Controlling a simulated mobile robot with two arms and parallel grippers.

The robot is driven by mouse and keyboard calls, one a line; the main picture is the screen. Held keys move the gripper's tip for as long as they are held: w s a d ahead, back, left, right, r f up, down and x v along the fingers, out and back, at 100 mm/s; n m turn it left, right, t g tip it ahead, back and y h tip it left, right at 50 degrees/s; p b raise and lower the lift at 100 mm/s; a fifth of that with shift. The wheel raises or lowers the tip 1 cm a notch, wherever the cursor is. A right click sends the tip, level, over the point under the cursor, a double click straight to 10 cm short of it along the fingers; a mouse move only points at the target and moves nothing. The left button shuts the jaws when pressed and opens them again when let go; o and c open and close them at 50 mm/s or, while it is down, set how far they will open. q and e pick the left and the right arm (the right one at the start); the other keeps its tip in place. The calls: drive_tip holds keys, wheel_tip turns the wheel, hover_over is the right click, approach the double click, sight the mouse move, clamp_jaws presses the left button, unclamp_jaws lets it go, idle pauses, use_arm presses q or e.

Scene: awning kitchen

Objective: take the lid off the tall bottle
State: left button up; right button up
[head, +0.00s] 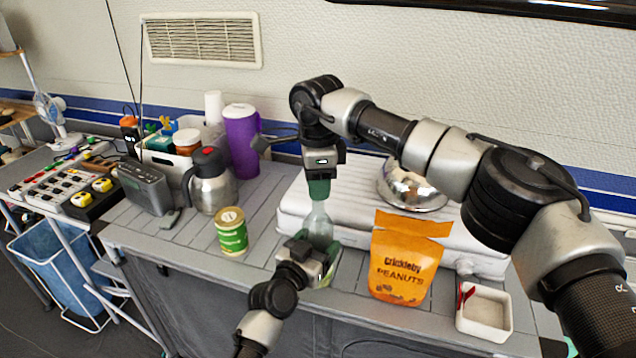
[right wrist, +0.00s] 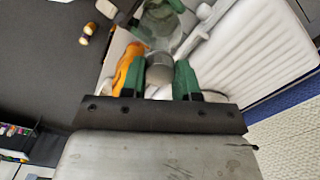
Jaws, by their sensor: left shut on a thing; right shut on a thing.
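The tall bottle (head: 319,224) is clear, pale green and upright at the counter's front edge. My left gripper (head: 322,264) is shut around its lower body from the front. My right gripper (head: 319,190) points straight down at the bottle's top, its green fingers shut on the lid. The right wrist view shows the grey round lid (right wrist: 160,71) between the fingers, with clear bottle material beyond it. In the head view the fingers hide the lid, and I cannot tell whether it still touches the neck.
An orange peanut bag (head: 403,262) and a white square dish (head: 484,311) stand to the right. A green can (head: 231,231), a steel jug (head: 211,181) and a purple tumbler (head: 242,141) are to the left. A ribbed white case (head: 350,182) and a shiny dome (head: 412,186) lie behind.

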drive_tip(key=n, duration=0.6)
drive_tip(key=shift+n, duration=0.3)
drive_tip(key=n, duration=0.6)
drive_tip(key=shift+r, duration=0.25)
drive_tip(key=shift+r, duration=0.95)
drive_tip(key=shift+r, duration=0.1)
drive_tip(key=shift+r, duration=1.9)
use_arm(q)
drive_tip(key=o, duration=1.8)
